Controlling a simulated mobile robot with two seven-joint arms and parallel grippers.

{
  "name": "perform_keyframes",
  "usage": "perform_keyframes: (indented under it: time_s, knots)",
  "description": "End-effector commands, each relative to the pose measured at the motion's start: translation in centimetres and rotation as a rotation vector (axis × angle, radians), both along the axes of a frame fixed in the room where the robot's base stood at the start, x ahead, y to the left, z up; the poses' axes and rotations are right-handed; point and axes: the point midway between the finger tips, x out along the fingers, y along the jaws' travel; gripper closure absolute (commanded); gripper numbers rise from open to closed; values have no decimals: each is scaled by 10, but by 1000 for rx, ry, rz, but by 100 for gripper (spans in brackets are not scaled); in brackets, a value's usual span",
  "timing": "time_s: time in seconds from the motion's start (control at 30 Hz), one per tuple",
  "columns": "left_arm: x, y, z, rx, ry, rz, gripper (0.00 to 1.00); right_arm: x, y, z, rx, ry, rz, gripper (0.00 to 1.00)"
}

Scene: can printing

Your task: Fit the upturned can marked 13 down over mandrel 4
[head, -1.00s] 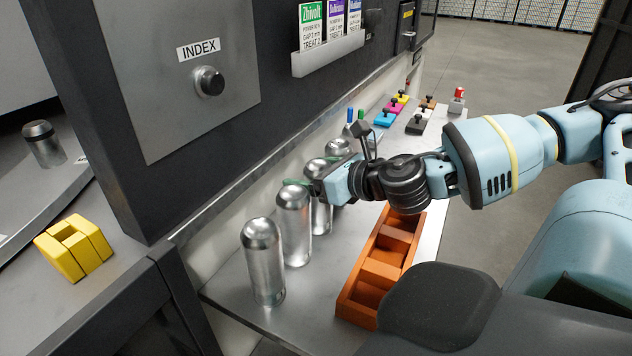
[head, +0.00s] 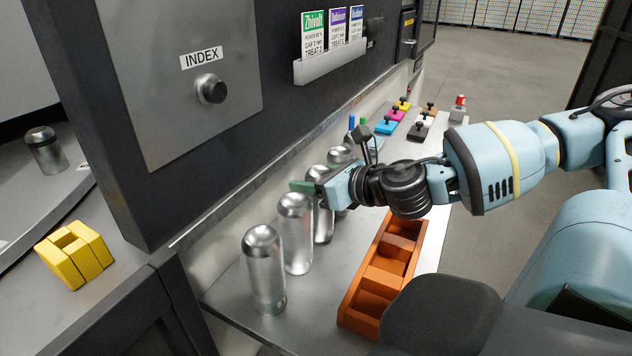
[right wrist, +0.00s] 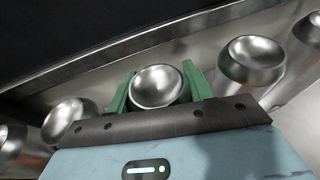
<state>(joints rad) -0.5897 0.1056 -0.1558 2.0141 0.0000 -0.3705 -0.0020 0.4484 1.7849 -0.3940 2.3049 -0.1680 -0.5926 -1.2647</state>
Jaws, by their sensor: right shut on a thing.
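Several silver, domed upturned cans stand in a row on the metal shelf. My right gripper (head: 304,187) is shut on the third can from the near end (head: 322,222), which stands upright in the row. In the right wrist view its green fingers flank this held can (right wrist: 158,86) on both sides. No number is readable on any can, so I cannot tell which is 13. A metal cylinder with a dark band (head: 46,150), perhaps a mandrel, stands on the machine's curved ledge at the far left; its number is not readable. My left gripper is out of view.
Neighbouring cans (head: 295,235) (right wrist: 250,62) stand close on both sides of the held can. An orange divided tray (head: 365,318) lies to the right of the row. The machine's dark wall with the INDEX knob (head: 212,90) rises behind. A yellow block (head: 76,255) sits at left.

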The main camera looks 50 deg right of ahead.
Motion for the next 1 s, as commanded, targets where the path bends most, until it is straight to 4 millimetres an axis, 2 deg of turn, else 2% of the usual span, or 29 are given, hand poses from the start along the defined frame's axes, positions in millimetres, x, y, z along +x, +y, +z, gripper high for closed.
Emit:
perform_keyframes:
  time_s: [0.3, 0.5, 0.7, 1.0]
  knots:
    - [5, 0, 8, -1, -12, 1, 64, 0, 0, 57, -6, -7, 1, 70]
    - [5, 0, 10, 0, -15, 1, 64, 0, 0, 86, -4, -4, 0, 70]
    - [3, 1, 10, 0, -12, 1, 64, 0, 0, 97, -2, -2, 1, 70]
    - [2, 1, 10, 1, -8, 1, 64, 0, 0, 97, -1, -2, 0, 70]
